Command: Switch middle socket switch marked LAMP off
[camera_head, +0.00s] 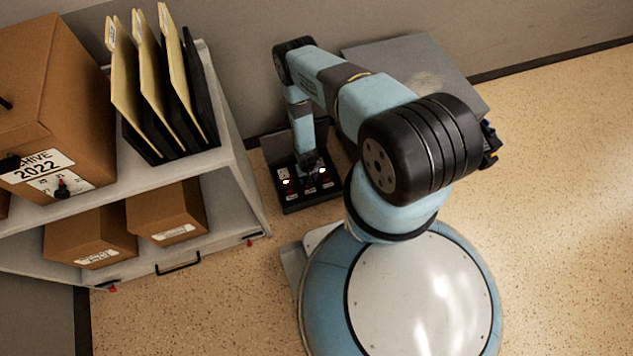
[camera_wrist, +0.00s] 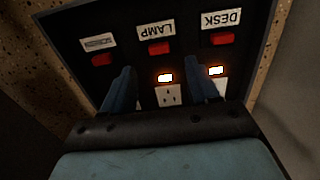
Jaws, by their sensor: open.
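The black socket panel (camera_head: 290,199) lies on the floor by the shelf, below my gripper (camera_head: 308,163) in the head view. In the wrist view the panel (camera_wrist: 130,72) carries three red switches in a row. The fingertips look short of the red switch; contact cannot be told.
The DESK switch (camera_wrist: 220,39) is at the right, with a lit light (camera_wrist: 216,70) beside the right finger. The left switch (camera_wrist: 101,59) has a small label; its socket is hidden. A shelf (camera_head: 240,190) with boxes and folders stands close left of the panel. Open floor (camera_head: 560,220) lies right.

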